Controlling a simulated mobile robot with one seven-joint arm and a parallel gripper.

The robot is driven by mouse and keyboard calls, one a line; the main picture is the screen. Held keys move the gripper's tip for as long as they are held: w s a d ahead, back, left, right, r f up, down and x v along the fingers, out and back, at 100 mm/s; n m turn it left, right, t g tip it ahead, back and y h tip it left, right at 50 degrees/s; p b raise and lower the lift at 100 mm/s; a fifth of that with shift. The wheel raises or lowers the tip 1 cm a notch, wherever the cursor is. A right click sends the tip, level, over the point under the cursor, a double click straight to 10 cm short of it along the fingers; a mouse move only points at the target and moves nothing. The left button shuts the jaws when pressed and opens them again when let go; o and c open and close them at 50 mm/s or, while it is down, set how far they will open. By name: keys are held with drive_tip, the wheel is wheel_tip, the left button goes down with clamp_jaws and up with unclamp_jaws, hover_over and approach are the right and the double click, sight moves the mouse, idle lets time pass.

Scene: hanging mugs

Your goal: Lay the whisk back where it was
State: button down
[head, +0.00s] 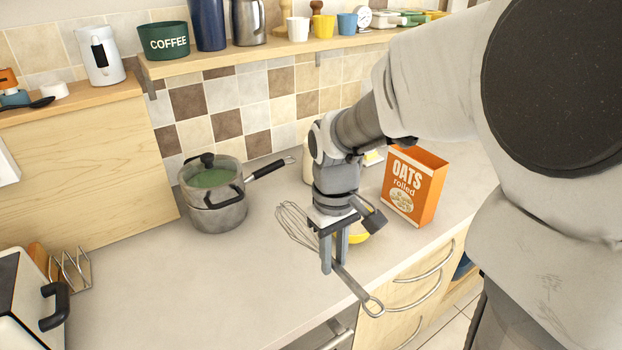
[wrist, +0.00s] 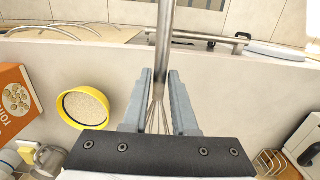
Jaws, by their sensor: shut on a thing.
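My gripper (head: 333,266) is shut on the whisk (head: 353,284), which lies crosswise between its fingers. The gripper points down near the front edge of the counter. The whisk's wire head (head: 295,224) points to the back left, and its metal handle, with a ring at the end, reaches out past the front edge. In the wrist view the whisk's handle (wrist: 163,42) runs up between the fingers (wrist: 160,82), with the wires partly hidden behind the gripper body. I cannot tell how far the whisk is above the counter.
A yellow bowl (wrist: 70,120) with pale contents stands close beside the gripper, mostly hidden in the head view. An orange oats box (head: 413,187) stands right, a lidded saucepan (head: 216,215) back left, a toaster (head: 22,300) front left. The front-left counter (head: 170,300) is clear.

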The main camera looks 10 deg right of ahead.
drive_tip(key=w+a+f, duration=0.2)
drive_tip(key=w, duration=0.1)
drive_tip(key=w+a+f, duration=0.2)
drive_tip(key=w, duration=0.1)
drive_tip(key=w+a+f, duration=0.2)
drive_tip(key=w+f, duration=0.1)
drive_tip(key=w, duration=0.1)
drive_tip(key=shift+a+f, duration=0.1)
drive_tip(key=shift+a, duration=0.1)
drive_tip(key=shift+f, duration=1.9)
drive_tip(key=shift+b, duration=0.3)
drive_tip(key=shift+f, duration=0.2)
drive_tip(key=c, duration=0.7)
unclamp_jaws()
drive_tip(key=shift+r, duration=0.15)
